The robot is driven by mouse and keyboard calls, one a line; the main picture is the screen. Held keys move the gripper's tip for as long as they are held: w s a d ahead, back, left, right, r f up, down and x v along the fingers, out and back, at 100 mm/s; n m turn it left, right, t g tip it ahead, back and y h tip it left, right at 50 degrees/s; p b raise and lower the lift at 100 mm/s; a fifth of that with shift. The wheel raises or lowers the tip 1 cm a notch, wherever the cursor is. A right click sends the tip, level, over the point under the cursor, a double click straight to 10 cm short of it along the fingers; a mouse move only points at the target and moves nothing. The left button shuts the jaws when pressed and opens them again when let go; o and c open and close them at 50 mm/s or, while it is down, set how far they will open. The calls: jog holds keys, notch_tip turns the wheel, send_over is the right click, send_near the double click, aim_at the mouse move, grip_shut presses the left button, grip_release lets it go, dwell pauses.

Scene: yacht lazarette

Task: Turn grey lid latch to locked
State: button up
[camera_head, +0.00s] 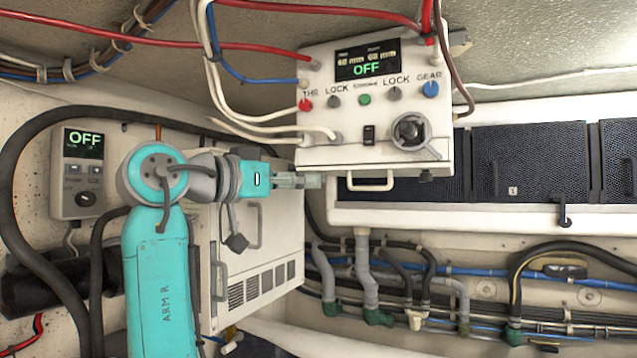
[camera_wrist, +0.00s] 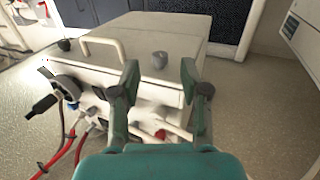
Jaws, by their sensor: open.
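The grey latch knob (camera_wrist: 160,60) is a small round stub on the pale face of the control box (camera_wrist: 170,38), beside a cream handle (camera_wrist: 100,48) in the wrist view. My gripper (camera_wrist: 160,74) is open, with its two green fingers apart and nothing held. The knob shows between the fingertips, seemingly just beyond them; contact cannot be told. In the head view my gripper (camera_head: 314,180) is at the lower left corner of the control box (camera_head: 330,152), left of its handle (camera_head: 370,184). The latch is not clearly visible there, and its exact turn angle cannot be read.
A vented white cabinet (camera_head: 257,262) stands below my arm. Hoses and pipes (camera_head: 365,275) run along the wall below.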

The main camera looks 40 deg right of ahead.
jog(key=shift+d, duration=2.55)
grip_shut()
